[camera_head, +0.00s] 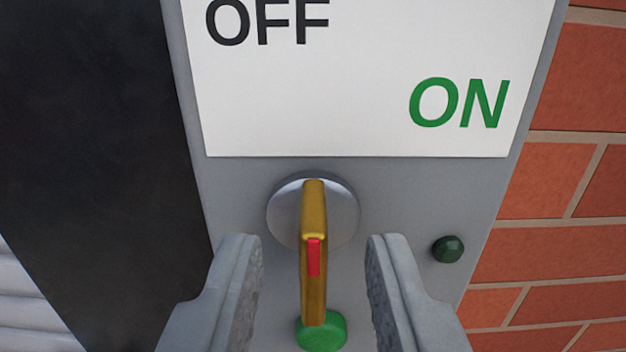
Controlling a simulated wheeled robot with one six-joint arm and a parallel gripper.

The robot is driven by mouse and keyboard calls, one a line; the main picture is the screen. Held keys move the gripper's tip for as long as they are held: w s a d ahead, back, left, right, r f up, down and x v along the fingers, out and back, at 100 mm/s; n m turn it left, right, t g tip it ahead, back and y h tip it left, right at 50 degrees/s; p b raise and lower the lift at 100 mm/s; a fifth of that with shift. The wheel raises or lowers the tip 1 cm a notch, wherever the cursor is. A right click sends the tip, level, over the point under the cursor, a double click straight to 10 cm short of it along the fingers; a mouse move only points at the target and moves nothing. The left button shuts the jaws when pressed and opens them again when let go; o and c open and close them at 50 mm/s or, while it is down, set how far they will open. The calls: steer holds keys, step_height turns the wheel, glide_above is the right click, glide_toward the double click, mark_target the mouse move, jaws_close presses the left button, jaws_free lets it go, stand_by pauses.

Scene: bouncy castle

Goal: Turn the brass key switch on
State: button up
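The brass key (315,215) with a red mark on its front edge sits in a round silver lock plate (285,212) on a grey panel. The key's flat bow points toward me, upright in the picture. My gripper (314,270) is open, with one finger to the left of the key and one to the right. There is a visible gap on both sides and neither finger appears to touch it. A white label (350,120) above reads "OFF" in black at upper left and "ON" in green at lower right.
A green round button (322,332) shows below the key, partly hidden by it. A small dark green lamp (448,249) is at the right of the panel and looks unlit. A brick wall (560,250) lies to the right, a dark surface (90,130) to the left.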

steer(key=shift+w, duration=1)
jaws_close()
